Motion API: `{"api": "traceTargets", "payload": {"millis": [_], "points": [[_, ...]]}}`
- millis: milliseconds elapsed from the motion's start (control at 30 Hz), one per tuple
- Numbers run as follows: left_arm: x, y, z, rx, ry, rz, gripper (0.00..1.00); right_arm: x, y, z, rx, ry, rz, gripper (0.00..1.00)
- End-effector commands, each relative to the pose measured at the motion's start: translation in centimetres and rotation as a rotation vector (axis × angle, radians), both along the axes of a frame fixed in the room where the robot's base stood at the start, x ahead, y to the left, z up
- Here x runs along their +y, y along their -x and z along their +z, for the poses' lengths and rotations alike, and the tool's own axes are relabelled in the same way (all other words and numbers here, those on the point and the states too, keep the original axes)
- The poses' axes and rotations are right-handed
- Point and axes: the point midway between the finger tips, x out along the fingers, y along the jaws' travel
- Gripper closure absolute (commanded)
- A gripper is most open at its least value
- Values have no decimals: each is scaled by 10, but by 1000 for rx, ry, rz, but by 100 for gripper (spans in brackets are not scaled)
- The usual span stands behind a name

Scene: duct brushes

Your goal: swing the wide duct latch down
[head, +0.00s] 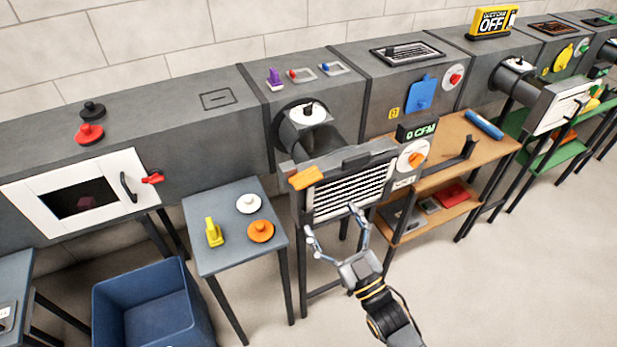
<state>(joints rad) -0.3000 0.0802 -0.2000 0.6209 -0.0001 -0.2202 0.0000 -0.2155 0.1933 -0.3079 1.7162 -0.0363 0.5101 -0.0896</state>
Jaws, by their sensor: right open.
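My right gripper (332,224) is open and empty, its fingers spread at the lower front of a grey vent box with a white louvred grille (350,190). An orange tab (306,178) sits at the box's upper left corner, and a white dial with an orange knob (413,157) at its right. A red latch (152,178) sticks out beside the white-framed duct door (75,197) on the left, and a blue plate (421,93) is on the duct face further right. I cannot tell which part is the wide duct latch. My left gripper is not in view.
A small grey table (230,195) holds a yellow bottle-like item (213,232), a white disc and an orange disc. A blue bin (150,305) stands on the floor. A wooden shelf stand (470,150) is to the right. The floor at lower right is clear.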

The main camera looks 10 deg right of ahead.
Motion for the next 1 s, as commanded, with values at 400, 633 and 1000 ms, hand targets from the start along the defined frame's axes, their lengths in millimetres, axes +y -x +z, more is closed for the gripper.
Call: {"api": "traceTargets", "payload": {"millis": [400, 633, 1000], "points": [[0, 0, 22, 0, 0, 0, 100, 31, -72, 33, 1, -1, -1, 15], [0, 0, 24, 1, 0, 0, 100, 37, -87, 37, 4, 1, -1, 15], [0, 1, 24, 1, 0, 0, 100, 38, -88, 37, 4, 1, -1, 31]]}}
